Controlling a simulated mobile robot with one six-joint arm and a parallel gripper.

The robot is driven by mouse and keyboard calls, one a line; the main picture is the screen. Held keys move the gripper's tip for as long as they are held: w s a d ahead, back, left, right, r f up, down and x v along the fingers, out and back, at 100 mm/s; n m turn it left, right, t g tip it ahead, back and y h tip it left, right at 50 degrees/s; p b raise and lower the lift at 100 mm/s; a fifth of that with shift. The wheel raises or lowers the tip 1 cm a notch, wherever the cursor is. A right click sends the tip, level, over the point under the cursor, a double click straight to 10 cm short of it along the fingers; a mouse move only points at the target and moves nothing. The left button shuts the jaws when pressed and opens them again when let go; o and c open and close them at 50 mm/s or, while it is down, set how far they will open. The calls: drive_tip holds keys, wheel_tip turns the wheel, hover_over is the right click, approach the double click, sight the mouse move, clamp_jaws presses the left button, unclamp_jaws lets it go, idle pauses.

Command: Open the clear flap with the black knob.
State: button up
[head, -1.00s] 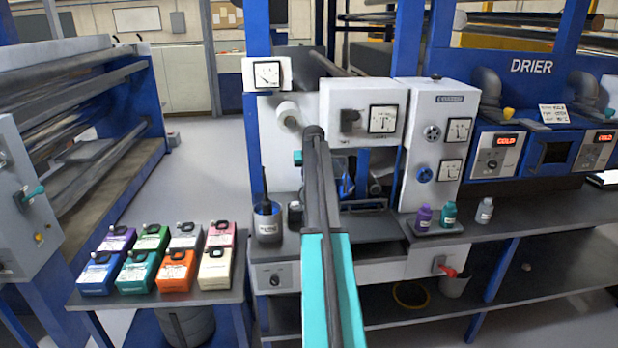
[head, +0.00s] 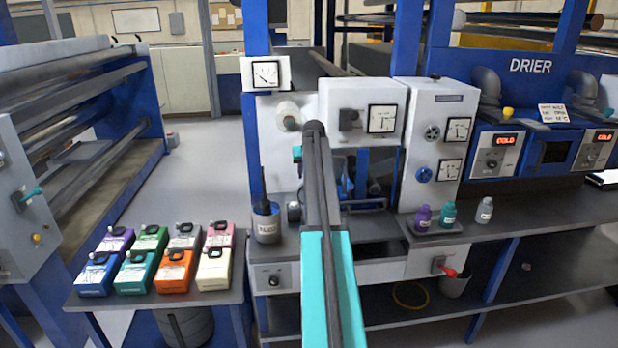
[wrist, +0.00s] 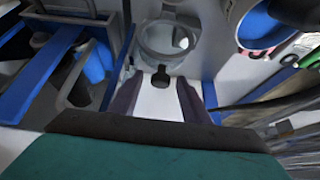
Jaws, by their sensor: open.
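In the wrist view a small black knob (wrist: 160,77) shows between the fingertips of my gripper (wrist: 160,92). The two dark fingers are apart, one on each side of the knob's lower end, and a white surface shows between them. I cannot tell whether they touch the knob. A round, clear-looking piece (wrist: 150,50) lies just beyond the knob and seems to be the clear flap. Its exact outline and hinge are not plain. In the head view my arm hides the knob and flap, and the gripper itself is not clearly visible.
A blue-and-white container (wrist: 247,25) is close at the upper right in the wrist view. Blue framework (wrist: 45,70) is at the left.

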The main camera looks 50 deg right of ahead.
drive_tip(key=b+v, duration=0.2)
drive_tip(key=v, duration=0.9)
drive_tip(key=shift+r+b, duration=0.25)
drive_tip(key=shift+b, duration=0.05)
drive_tip(key=shift+s, duration=0.2)
